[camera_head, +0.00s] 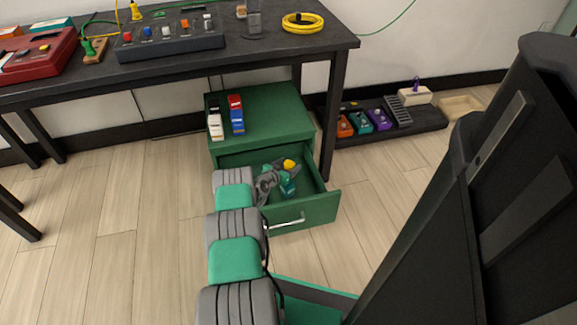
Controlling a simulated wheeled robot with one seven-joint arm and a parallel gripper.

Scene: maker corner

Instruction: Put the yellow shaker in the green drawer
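The green drawer (318,206) is pulled out from the low green cabinet (275,105) under the table. My arm reaches over the drawer's left side. My gripper (287,172) is over or inside the drawer opening and looks small. A small rounded yellow thing, apparently the yellow shaker (289,164), shows right at my gripper's end. Its lower part is hidden. I cannot tell whether the fingers are closed on it, or whether it rests on the drawer's floor.
Small black-white and blue-red items (237,115) stand on the cabinet top. The black table (270,52) and its leg (329,120) are close behind and right. A low black shelf (400,125) with pedals stands at the right. The floor at left is clear.

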